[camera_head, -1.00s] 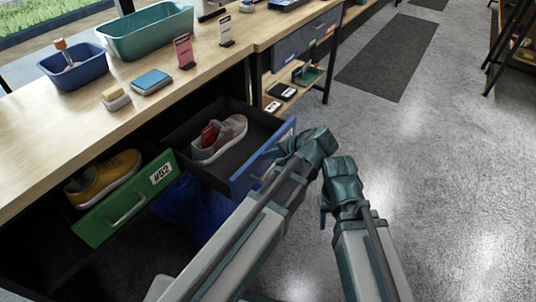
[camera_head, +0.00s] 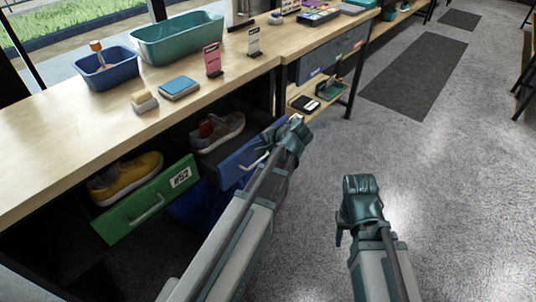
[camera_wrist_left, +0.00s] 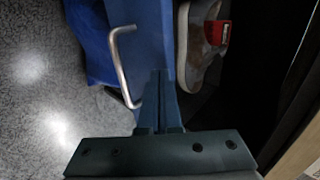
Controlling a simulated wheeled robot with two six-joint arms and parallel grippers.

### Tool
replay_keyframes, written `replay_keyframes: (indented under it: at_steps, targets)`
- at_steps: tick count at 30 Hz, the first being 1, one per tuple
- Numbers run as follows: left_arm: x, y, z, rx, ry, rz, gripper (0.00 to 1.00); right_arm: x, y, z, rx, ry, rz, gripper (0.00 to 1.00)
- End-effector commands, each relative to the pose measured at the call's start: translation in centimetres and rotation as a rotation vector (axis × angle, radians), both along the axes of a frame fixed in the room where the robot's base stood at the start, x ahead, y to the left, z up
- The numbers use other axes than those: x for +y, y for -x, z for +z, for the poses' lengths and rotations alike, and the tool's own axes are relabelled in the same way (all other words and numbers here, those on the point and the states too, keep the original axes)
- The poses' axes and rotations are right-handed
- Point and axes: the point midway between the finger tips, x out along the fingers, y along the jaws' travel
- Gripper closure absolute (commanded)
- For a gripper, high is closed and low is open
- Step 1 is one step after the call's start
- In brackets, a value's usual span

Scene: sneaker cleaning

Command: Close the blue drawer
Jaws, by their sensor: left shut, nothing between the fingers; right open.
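The blue drawer (camera_head: 232,170) juts a little out from under the bench, with a grey sneaker (camera_head: 218,132) and a small red item in it. Its metal handle (camera_wrist_left: 124,65) shows in the left wrist view, left of the fingers. My left gripper (camera_head: 293,122) is shut and empty at the right end of the drawer front; in the left wrist view its closed fingers (camera_wrist_left: 159,95) lie against or just over the blue panel. I cannot tell if they touch. My right gripper (camera_head: 342,232) is open and empty over the floor, away from the drawer.
A green drawer (camera_head: 147,200) marked #52, holding a yellow shoe (camera_head: 125,178), stands open on the left. The benchtop (camera_head: 60,140) holds a blue bin (camera_head: 108,72), a teal bin (camera_head: 180,42), a brush and sign cards. The floor to the right is clear.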

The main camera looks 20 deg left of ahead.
Motion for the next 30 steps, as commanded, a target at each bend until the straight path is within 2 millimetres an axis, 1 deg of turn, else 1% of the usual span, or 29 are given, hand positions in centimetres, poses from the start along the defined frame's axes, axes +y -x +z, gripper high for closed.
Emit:
replay_keyframes:
  at_steps: [1, 6, 12, 15, 22, 30]
  targets:
    - [1.1, -0.5, 0.0, -0.001, 0.000, 0.005, 1.00, 0.0, 0.0, 0.0, 0.000, 0.000, 0.000, 0.50]
    - [4.1, -1.6, 0.0, -0.001, 0.000, 0.004, 1.00, 0.0, 0.0, 0.0, 0.000, 0.000, 0.000, 0.50]
    - [7.1, -2.7, 0.0, 0.000, 0.000, 0.003, 1.00, 0.0, 0.0, 0.0, 0.000, 0.000, 0.000, 0.50]
    - [8.3, -3.1, 0.0, -0.001, 0.000, 0.002, 1.00, 0.0, 0.0, 0.0, 0.000, 0.000, 0.000, 0.50]
    - [10.3, -3.8, 0.0, -0.001, 0.000, 0.002, 1.00, 0.0, 0.0, 0.0, 0.000, 0.000, 0.000, 0.50]
    - [11.2, -4.1, 0.0, 0.000, -0.001, 0.000, 1.00, 0.0, 0.0, 0.0, 0.000, 0.000, 0.000, 0.50]
